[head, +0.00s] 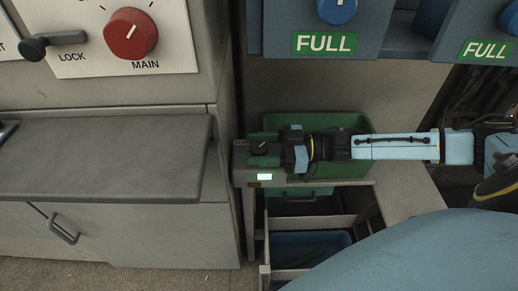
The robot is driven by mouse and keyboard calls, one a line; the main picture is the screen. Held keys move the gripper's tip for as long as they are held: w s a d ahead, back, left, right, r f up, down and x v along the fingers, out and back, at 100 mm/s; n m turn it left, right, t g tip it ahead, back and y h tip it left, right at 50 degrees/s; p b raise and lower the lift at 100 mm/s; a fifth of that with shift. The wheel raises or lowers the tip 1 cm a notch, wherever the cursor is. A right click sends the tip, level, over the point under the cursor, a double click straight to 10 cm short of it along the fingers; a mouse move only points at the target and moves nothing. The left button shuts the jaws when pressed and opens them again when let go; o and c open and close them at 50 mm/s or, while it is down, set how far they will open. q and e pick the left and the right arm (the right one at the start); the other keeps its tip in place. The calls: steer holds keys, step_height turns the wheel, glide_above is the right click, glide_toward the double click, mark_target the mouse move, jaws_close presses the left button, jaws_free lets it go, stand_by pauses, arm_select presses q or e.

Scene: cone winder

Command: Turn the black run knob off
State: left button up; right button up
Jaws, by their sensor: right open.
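The black run knob (260,147) sits on top of a grey box (241,160) near the middle of the head view. The box has a small lit green display (264,177) on its front. My right arm reaches in from the right. My right gripper (285,149) is open, just to the right of the knob and pointing left at it. I cannot tell whether the fingers touch the knob. The knob's pointer direction is too small to read. My left gripper is not in view.
A blue bin (300,246) stands below in a frame. A grey counter (105,158) is at the left, under a panel with a red MAIN knob (130,34) and black LOCK lever (52,41). Blue units marked FULL hang above.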

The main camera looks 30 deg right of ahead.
steer(key=c, duration=0.9)
